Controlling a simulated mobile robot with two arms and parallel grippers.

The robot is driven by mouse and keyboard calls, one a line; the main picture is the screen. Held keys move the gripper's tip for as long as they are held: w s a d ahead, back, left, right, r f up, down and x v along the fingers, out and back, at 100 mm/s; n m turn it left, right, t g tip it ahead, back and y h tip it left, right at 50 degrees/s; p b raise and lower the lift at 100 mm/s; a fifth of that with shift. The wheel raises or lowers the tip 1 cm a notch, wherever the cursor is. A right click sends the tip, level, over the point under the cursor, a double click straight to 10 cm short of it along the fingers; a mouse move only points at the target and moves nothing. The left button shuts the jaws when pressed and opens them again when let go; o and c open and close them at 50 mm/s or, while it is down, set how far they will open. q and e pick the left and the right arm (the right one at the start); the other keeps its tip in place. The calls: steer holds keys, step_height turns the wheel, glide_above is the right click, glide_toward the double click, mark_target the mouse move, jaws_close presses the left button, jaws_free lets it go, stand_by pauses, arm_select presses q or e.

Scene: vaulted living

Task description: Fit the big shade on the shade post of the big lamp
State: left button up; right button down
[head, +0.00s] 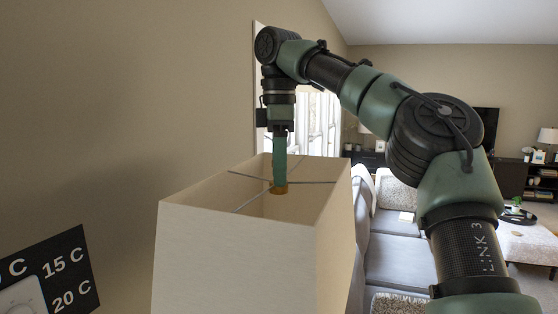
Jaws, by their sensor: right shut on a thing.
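The big shade (235,250) is a cream, four-sided shade with an open top, large in the middle of the head view. Thin metal spokes cross its top to a small brass-coloured hub (280,189). My right gripper (280,180) points straight down into the open top and is shut on the shade at the hub. The shade looks upright. Its lower edge is out of frame. The big lamp and its shade post are not seen; the shade may hide them. My left gripper is not in view.
A beige wall runs close along the left, with a dark sign (52,272) at lower left. Behind the shade to the right are a grey sofa (395,245), a patterned ottoman (525,240) and a dark shelf unit (515,180) with a small lamp.

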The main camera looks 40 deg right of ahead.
mark_target(280, 189)
steer(key=f, duration=0.3)
steer(key=f+b, duration=0.1)
steer(key=shift+w+d+f, duration=0.25)
steer(key=shift+d, duration=0.05)
steer(key=shift+a+f+b, duration=0.1)
steer(key=shift+f+b, duration=6.25)
steer(key=shift+f, duration=6.15)
steer(key=shift+s+f, duration=0.1)
steer(key=shift+f, duration=0.05)
steer(key=shift+p, duration=0.55)
steer(key=shift+f+p, duration=0.1)
steer(key=shift+p, duration=0.4)
steer(key=shift+f, duration=0.75)
